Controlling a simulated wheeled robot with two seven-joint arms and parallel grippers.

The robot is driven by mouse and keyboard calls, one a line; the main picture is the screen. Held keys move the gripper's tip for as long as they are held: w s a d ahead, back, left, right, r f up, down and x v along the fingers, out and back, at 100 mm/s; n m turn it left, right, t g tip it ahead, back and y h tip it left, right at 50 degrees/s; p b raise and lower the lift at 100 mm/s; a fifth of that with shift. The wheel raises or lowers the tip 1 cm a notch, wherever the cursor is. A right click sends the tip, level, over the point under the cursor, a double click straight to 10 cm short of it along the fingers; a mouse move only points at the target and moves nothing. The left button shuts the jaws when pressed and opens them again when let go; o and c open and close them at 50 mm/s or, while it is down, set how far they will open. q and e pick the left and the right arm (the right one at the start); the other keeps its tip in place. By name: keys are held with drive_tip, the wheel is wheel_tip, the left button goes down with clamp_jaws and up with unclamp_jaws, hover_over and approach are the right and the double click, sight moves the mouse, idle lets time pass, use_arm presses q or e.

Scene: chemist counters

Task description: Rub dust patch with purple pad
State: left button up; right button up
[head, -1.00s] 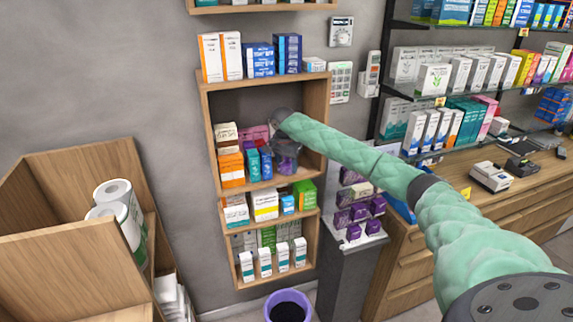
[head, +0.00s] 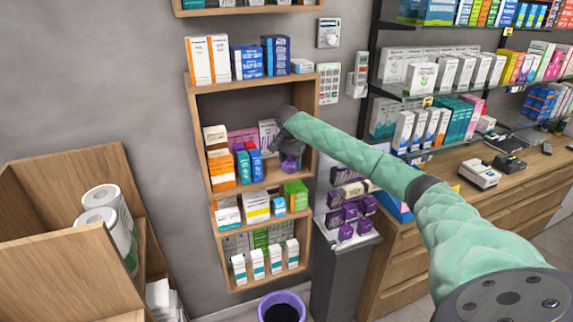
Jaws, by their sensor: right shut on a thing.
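My right gripper (head: 290,160) is inside the upper open compartment of the wooden wall shelf, near its right side. It points down and is shut on a dark purple thing, seemingly the purple pad (head: 291,164), small and mostly hidden by the gripper. I cannot tell whether the pad touches the shelf board (head: 272,178). I cannot make out the dust patch; the gripper may hide it. My left gripper is not in view.
Medicine boxes (head: 220,165) fill the compartment's left part, and a white box (head: 267,135) stands just left of my gripper. The shelf's right side wall (head: 312,108) is close. A purple bin (head: 281,306) stands below. Paper rolls (head: 102,210) sit at left.

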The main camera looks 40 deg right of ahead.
sight(277, 174)
drive_tip(key=shift+s+d, duration=0.2)
drive_tip(key=shift+d, duration=0.6)
drive_tip(key=shift+f, duration=0.1)
drive_tip(key=shift+a+f, duration=0.1)
drive_tip(key=shift+a, duration=0.05)
drive_tip(key=shift+a+f, duration=0.25)
drive_tip(key=shift+a, duration=0.35)
drive_tip(key=shift+w+a+f, duration=0.1)
drive_tip(key=shift+w+a, duration=0.05)
drive_tip(key=shift+a, duration=0.6)
drive_tip(key=shift+w+a+f, duration=0.1)
drive_tip(key=shift+a, duration=0.6)
drive_tip(key=shift+w+a+r, duration=0.1)
drive_tip(key=shift+w+a, duration=0.1)
drive_tip(key=shift+a, duration=0.55)
drive_tip(key=shift+w+a, duration=0.15)
drive_tip(key=shift+a, duration=0.6)
drive_tip(key=shift+r, duration=0.1)
